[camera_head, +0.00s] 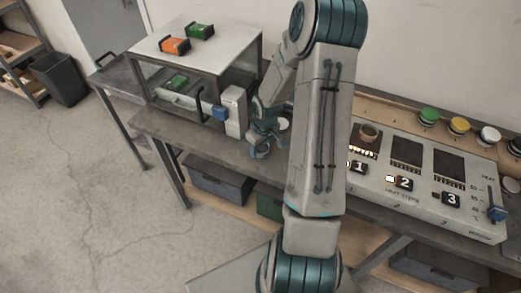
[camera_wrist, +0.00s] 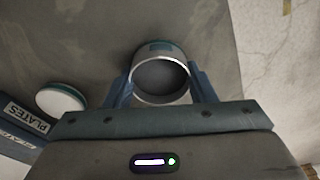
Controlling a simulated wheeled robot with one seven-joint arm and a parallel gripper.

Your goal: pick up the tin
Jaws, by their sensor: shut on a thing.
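The tin (camera_wrist: 160,92) is a round, open-topped metal cylinder with a teal patch on its side. In the wrist view it sits between the two blue fingers of my gripper (camera_wrist: 161,76), which is shut on it from both sides. In the head view my gripper (camera_head: 261,148) is low over the front of the grey bench, beside the white box with a blue handle. The held tin is hard to make out there, and I cannot tell whether it touches the bench.
A round white-topped thing (camera_wrist: 61,98) lies left of the tin. A glass-sided cabinet (camera_head: 197,50) stands left. Drawers hang below the bench.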

